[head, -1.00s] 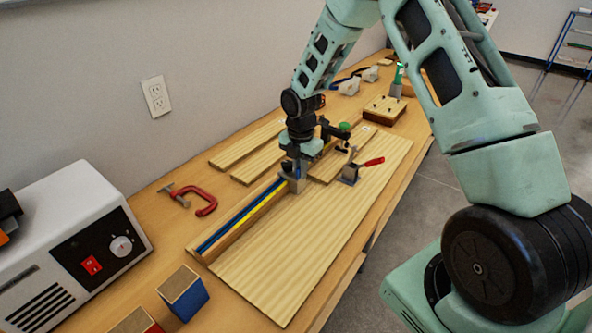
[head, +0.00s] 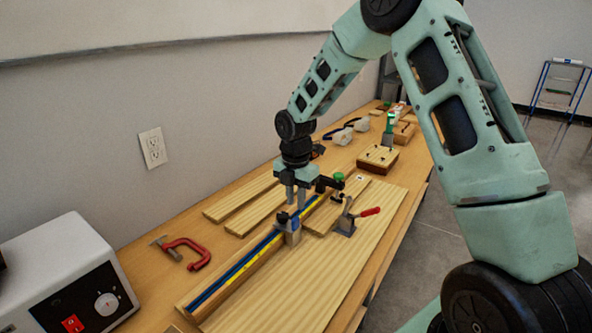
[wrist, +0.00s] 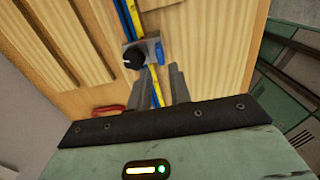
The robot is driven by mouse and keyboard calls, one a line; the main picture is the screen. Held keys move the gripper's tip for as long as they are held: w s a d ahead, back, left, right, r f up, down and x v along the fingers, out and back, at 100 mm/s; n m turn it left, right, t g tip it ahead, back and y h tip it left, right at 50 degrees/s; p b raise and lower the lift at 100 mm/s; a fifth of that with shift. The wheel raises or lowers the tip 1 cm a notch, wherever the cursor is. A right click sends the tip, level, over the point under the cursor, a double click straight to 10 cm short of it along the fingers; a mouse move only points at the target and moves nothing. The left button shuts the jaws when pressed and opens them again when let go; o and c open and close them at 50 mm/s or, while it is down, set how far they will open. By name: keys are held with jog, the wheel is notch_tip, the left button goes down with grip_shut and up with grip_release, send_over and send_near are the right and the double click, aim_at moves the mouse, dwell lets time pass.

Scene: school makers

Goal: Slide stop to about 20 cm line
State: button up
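The stop (head: 291,230) is a small grey block with a blue part, sitting on the wooden fence (head: 240,277) with a blue and yellow measuring strip (head: 236,273). In the wrist view the stop (wrist: 147,52) shows a black knob and a blue knob and lies just beyond my fingertips. My gripper (head: 295,202) is above the stop, pointing down, its fingers apart with nothing visible between them. In the wrist view the strip runs behind the gap of my gripper (wrist: 161,72). The strip's numbers are too small to read.
A toggle clamp with a red handle (head: 369,211) stands on the wide board (head: 300,290), right of the stop. A red C-clamp (head: 187,252) lies left of the fence. Loose boards (head: 240,197) lie behind. A white machine (head: 60,275) stands front left.

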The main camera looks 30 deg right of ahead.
notch_tip(320, 180, up, 10)
dwell(0.3)
dwell(0.4)
